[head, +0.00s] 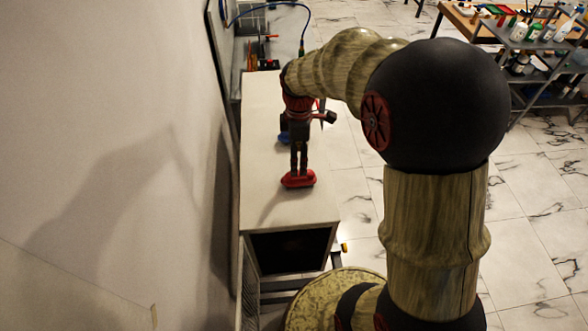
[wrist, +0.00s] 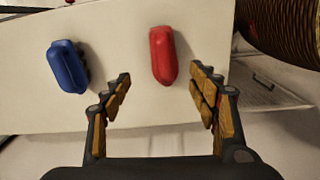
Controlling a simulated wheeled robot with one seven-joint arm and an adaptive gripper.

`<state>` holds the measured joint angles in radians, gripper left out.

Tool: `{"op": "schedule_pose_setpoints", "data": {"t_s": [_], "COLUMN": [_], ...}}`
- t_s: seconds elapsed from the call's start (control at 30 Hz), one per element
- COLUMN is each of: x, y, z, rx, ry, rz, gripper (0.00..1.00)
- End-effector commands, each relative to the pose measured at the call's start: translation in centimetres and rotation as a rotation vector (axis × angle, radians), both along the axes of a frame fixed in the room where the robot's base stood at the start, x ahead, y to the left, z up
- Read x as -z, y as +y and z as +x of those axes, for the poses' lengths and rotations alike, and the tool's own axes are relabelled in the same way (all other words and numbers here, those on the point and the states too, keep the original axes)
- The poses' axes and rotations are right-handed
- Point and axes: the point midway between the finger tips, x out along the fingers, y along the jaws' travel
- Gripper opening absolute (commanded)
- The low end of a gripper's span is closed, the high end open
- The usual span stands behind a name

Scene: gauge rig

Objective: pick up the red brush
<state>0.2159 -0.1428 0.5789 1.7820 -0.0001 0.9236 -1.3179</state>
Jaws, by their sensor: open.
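The red brush (head: 298,180) lies near the front end of the white bench top (head: 270,205). In the wrist view the red brush (wrist: 163,55) lies lengthwise beyond my fingertips, centred between them, its near end level with the tips. My gripper (head: 299,170) points down over it in the head view, with the brush's top partly hidden. In the wrist view my gripper (wrist: 160,77) is open, with a gap on both sides of the brush. I cannot tell how high the tips are above the bench.
A blue brush (wrist: 68,66) lies left of the red one, outside my left finger; it is mostly hidden behind my gripper in the head view. A wall (head: 110,130) runs along the bench's left side. A cart with bottles (head: 540,65) stands far right.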

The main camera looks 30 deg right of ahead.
Motion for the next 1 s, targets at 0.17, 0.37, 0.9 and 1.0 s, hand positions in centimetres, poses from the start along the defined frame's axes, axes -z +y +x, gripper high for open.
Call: {"op": "schedule_pose_setpoints", "data": {"t_s": [0.17,0.37,0.9,1.0], "x": [0.1,1.9,7.7,7.8], "y": [0.0,0.0,-0.1,-0.1], "z": [0.0,-0.1,-0.5,-0.5], "rx": [-0.091,-0.103,-0.101,-0.101], "ry": [0.001,0.003,0.001,0.000], "rz": [0.001,0.001,0.001,0.000], "gripper": [0.60,0.60,0.60,0.60]}}
